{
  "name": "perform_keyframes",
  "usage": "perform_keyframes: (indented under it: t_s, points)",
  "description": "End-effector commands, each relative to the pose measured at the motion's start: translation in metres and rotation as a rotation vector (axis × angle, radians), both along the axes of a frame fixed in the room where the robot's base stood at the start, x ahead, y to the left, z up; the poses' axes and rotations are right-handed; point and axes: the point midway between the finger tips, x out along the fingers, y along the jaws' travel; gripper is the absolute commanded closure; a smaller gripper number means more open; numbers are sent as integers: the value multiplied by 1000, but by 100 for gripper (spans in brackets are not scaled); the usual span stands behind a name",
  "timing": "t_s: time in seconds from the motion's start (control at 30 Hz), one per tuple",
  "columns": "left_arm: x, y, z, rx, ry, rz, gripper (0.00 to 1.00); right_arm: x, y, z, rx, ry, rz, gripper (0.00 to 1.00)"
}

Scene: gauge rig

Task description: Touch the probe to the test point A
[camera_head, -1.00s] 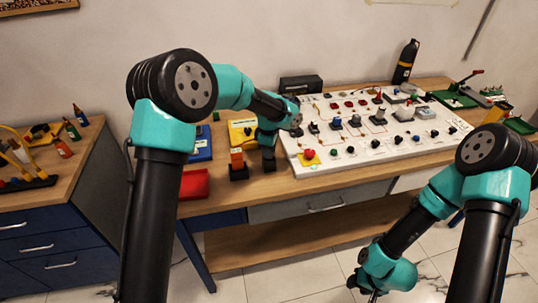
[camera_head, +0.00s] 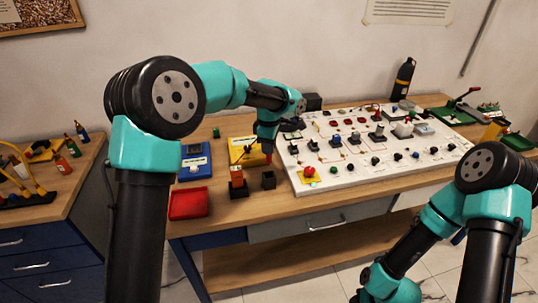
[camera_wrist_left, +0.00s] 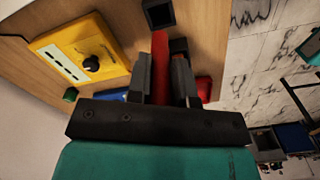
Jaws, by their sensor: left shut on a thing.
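My left gripper (camera_head: 266,150) is shut on a red probe (camera_wrist_left: 160,65), which hangs down from the fingers in the head view (camera_head: 268,159). It is above an empty black square holder (camera_head: 268,180) on the wooden bench. In the left wrist view the red probe lies between the two dark fingers (camera_wrist_left: 163,72). The white test panel (camera_head: 300,160) is to the right of the gripper, apart from the probe. It carries several knobs and posts; I cannot tell which is test point A. My right gripper is below the head view's edge.
A second holder with an orange-red piece (camera_head: 237,177) stands left of the empty one. A yellow meter (camera_head: 243,146), a blue device (camera_head: 195,160) and a red tray (camera_head: 189,203) are nearby. A red button on a yellow base (camera_head: 309,174) sits on the panel's near-left corner.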

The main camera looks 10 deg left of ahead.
Motion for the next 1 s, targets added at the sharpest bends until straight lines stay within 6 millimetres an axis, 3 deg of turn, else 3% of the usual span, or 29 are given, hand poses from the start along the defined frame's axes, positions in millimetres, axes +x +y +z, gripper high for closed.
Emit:
perform_keyframes:
  t_s: [0.57, 1.0]
  points:
    - [0, 0, 3, 0, 0, 0, 100, 0, 0, 0, 0, 0, 0, 57]
    - [0, 0, 27, -1, -2, 0, 100, 0, 0, 0, 0, 0, 0, 57]
